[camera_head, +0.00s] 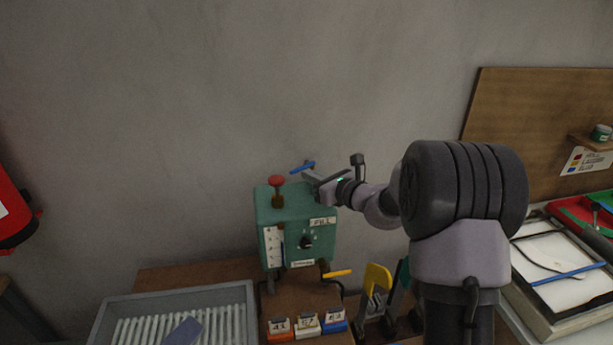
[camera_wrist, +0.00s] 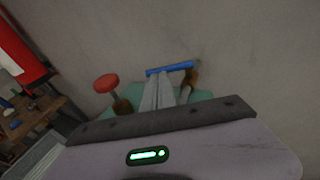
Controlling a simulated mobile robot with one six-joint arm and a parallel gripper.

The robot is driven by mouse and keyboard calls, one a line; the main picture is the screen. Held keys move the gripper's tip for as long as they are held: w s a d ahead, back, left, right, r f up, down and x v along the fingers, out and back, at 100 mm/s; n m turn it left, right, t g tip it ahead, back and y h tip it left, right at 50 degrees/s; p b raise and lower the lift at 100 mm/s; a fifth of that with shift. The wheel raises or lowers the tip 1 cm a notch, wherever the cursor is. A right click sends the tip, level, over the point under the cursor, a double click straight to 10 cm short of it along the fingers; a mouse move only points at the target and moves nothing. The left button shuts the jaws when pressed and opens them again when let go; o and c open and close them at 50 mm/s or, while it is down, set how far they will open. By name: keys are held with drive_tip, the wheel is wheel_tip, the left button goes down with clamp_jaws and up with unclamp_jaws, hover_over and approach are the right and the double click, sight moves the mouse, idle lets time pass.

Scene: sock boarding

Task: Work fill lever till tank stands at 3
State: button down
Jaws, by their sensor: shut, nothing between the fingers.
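A green machine box (camera_head: 288,218) stands on a brown bench against the wall. A lever with a blue handle (camera_head: 302,167) rises at its top; the handle also shows in the wrist view (camera_wrist: 168,69). A label (camera_head: 322,221), apparently reading FILL, is on the front's upper right. A white gauge strip (camera_head: 272,246) runs up the front's left side; its marks and level are too small to read. My gripper (camera_head: 308,179) is shut and empty, right by the blue handle. In the wrist view its fingers (camera_wrist: 158,94) point at the handle; I cannot tell whether they touch.
A red mushroom knob (camera_head: 276,181) stands on the box's top left. A black dial (camera_head: 305,242) is on its front, and a yellow handle (camera_head: 338,273) sticks out below right. A grey ribbed tray (camera_head: 119,306) lies front left. A yellow stand (camera_head: 377,282) is right.

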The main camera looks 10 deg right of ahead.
sight(299, 170)
drive_tip(key=shift+x, duration=0.95)
drive_tip(key=shift+b+x, duration=0.35)
drive_tip(key=shift+x, duration=0.45)
drive_tip(key=shift+a+r, duration=0.1)
drive_tip(key=shift+a, duration=0.05)
drive_tip(key=shift+s, duration=0.2)
